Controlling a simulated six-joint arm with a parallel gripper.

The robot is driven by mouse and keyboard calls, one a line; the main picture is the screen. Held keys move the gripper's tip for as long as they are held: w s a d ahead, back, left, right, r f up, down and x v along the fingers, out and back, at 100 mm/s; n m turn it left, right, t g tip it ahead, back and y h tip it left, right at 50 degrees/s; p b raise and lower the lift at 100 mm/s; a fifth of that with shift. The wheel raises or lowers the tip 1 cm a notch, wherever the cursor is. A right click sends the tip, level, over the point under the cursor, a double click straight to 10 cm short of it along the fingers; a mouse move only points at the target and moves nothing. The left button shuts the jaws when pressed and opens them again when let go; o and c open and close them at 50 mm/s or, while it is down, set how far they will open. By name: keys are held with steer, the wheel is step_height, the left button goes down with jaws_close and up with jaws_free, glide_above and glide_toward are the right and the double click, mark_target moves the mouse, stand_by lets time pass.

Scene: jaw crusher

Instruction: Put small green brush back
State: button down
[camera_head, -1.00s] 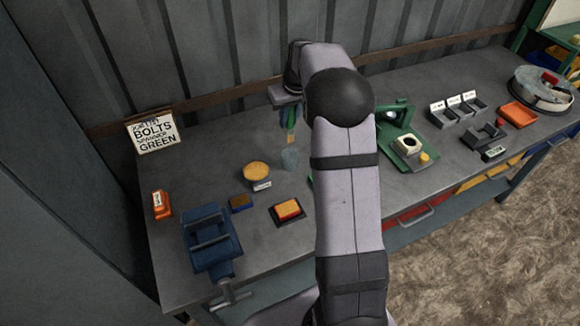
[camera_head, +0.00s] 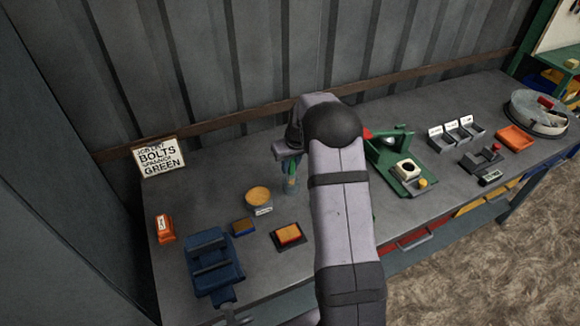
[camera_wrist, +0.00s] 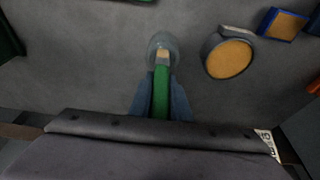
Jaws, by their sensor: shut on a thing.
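The small green brush (camera_wrist: 160,93) is held upright between the two blue fingers of my gripper (camera_wrist: 160,98), its pale tip pointing down. A clear glass cup (camera_wrist: 163,42) stands on the bench, and the brush tip appears at or inside its mouth in the wrist view. In the head view the brush (camera_head: 291,170) hangs from my gripper (camera_head: 290,168) over the cup (camera_head: 291,186), its lower end overlapping the cup. I cannot tell how deep the tip is.
A round tin with a yellow top (camera_head: 258,197) stands left of the cup. A blue-edged block (camera_head: 243,227), an orange pad on a dark tray (camera_head: 289,235) and a blue vise (camera_head: 212,262) are nearer the front. A green fixture (camera_head: 398,160) stands to the right.

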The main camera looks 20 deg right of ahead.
steer(key=shift+f, duration=0.75)
steer(key=shift+f, duration=0.1)
steer(key=shift+f, duration=0.15)
steer(key=c, duration=1.7)
jaws_free()
steer(key=shift+o, duration=0.2)
steer(key=b+v, duration=0.3)
steer(key=v, duration=0.9)
steer(key=shift+r, duration=0.25)
